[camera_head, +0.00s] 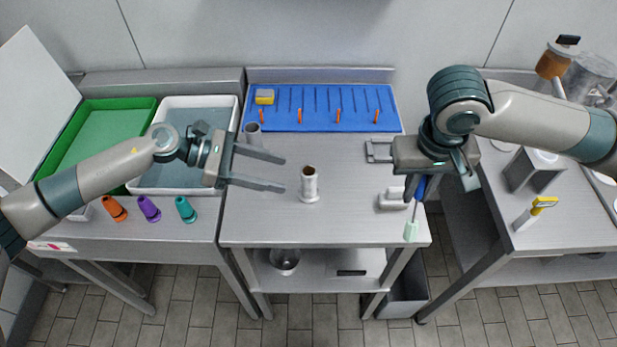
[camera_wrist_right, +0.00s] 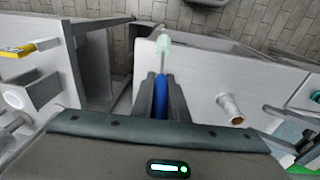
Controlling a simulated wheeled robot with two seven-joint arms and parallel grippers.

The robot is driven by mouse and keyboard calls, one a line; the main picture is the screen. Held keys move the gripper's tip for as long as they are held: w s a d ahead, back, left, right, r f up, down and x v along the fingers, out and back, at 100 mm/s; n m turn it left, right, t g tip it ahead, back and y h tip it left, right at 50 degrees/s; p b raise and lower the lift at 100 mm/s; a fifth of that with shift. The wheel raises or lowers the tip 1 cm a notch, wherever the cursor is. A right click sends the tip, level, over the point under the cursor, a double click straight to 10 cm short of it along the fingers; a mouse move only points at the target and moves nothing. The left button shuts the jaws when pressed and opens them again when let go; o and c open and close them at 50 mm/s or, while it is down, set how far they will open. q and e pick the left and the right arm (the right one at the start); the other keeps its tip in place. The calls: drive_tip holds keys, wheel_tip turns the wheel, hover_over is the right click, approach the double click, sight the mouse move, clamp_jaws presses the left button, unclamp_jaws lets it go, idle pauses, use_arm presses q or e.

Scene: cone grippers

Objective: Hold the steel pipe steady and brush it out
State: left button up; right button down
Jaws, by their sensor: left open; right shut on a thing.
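The steel pipe (camera_head: 310,184) stands upright on the middle steel table, its open top showing a brown inside. It also shows in the right wrist view (camera_wrist_right: 230,108). My left gripper (camera_head: 284,174) is open and empty, to the left of the pipe and apart from it. My right gripper (camera_head: 416,199) is shut on the blue handle of a brush (camera_head: 420,189), to the right of the pipe. The brush points down, its pale green bristle head (camera_head: 411,231) at the table's front right edge. The brush also shows in the right wrist view (camera_wrist_right: 161,95).
A blue mat (camera_head: 320,97) with orange pegs and a yellow sponge (camera_head: 264,97) lies at the back. A grey cup (camera_head: 253,133) stands behind the left gripper. White and green trays and several coloured cones (camera_head: 149,209) are on the left table. A white block (camera_head: 392,199) sits near the right gripper.

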sight(305, 185)
use_arm(q)
drive_tip(key=shift+w+a+f+m+y, duration=0.2)
drive_tip(key=shift+a+f+m+y, duration=0.15)
drive_tip(key=shift+a, duration=0.4)
use_arm(e)
drive_tip(key=shift+w, duration=0.15)
use_arm(q)
drive_tip(key=shift+s, duration=0.1)
drive_tip(key=shift+d, duration=0.15)
drive_tip(key=shift+d+f+p, duration=0.35)
drive_tip(key=shift+d, duration=0.3)
use_arm(e)
drive_tip(key=shift+r, duration=0.35)
use_arm(q)
drive_tip(key=p+x, duration=0.1)
drive_tip(key=x, duration=0.3)
use_arm(e)
drive_tip(key=shift+r, duration=0.55)
use_arm(q)
drive_tip(key=b+x, duration=0.1)
drive_tip(key=x, duration=0.2)
drive_tip(key=shift+s+a+f, duration=0.1)
drive_tip(key=shift+a, duration=0.05)
use_arm(e)
drive_tip(key=shift+f, duration=0.55)
use_arm(q)
drive_tip(key=shift+x, duration=0.75)
use_arm(e)
drive_tip(key=shift+f, duration=0.15)
